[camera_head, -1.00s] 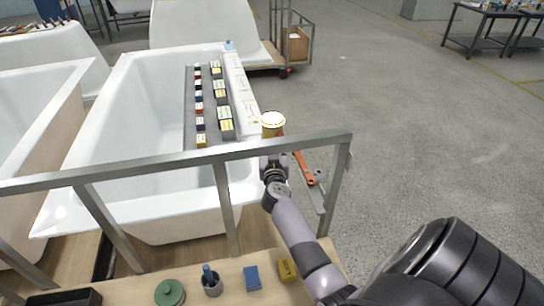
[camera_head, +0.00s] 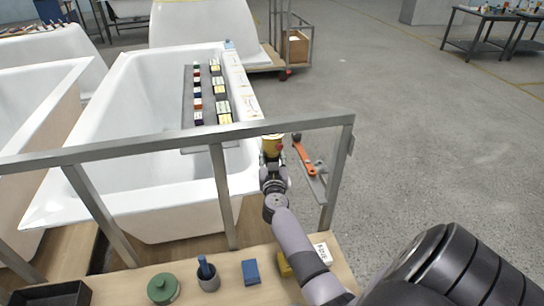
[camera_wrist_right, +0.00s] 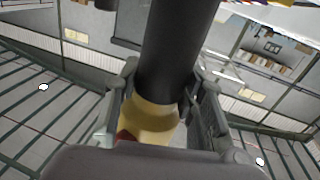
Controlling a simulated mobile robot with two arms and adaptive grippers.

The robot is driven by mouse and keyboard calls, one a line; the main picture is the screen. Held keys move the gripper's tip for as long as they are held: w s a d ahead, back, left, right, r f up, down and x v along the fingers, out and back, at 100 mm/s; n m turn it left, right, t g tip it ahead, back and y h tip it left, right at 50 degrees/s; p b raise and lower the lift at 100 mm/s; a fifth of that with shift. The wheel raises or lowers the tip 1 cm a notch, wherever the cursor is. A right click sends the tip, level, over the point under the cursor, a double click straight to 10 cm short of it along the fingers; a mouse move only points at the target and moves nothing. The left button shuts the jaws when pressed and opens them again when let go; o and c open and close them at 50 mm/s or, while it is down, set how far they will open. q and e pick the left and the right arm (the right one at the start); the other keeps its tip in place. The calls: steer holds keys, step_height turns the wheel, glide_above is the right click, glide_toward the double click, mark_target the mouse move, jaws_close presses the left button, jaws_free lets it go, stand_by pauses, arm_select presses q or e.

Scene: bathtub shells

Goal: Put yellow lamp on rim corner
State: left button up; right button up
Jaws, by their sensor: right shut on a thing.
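The yellow lamp (camera_head: 272,147) is held upright in my right gripper (camera_head: 273,163), beside the right rim of the near bathtub. My right gripper is shut on it. In the right wrist view, the lamp's yellow body (camera_wrist_right: 150,122) sits between the fingers, with a dark cylinder rising in front; I cannot tell what that cylinder belongs to. The white bathtub rim (camera_head: 236,182) has its near right corner just left of the gripper, partly behind the metal rail. Lamp and rim appear apart, but the gap is hard to judge. My left gripper is not in view.
A grey metal rail (camera_head: 130,150) crosses in front of the tub. A grey board (camera_head: 188,100) with several small coloured blocks lies across the tub. An orange-handled tool (camera_head: 304,158) lies right of the gripper. A wooden shelf (camera_head: 225,282) in front holds a green lidded pot (camera_head: 163,289).

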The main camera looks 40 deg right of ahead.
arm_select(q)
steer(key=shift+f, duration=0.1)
arm_select(e)
steer(key=shift+f, duration=0.15)
steer(key=o, duration=1.3)
steer(key=shift+c, duration=0.2)
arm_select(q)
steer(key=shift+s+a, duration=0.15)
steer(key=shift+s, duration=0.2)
arm_select(e)
steer(key=shift+r, duration=0.25)
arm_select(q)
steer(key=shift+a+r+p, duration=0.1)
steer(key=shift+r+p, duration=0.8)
arm_select(e)
steer(key=v, duration=1.2)
steer(key=shift+f, duration=0.1)
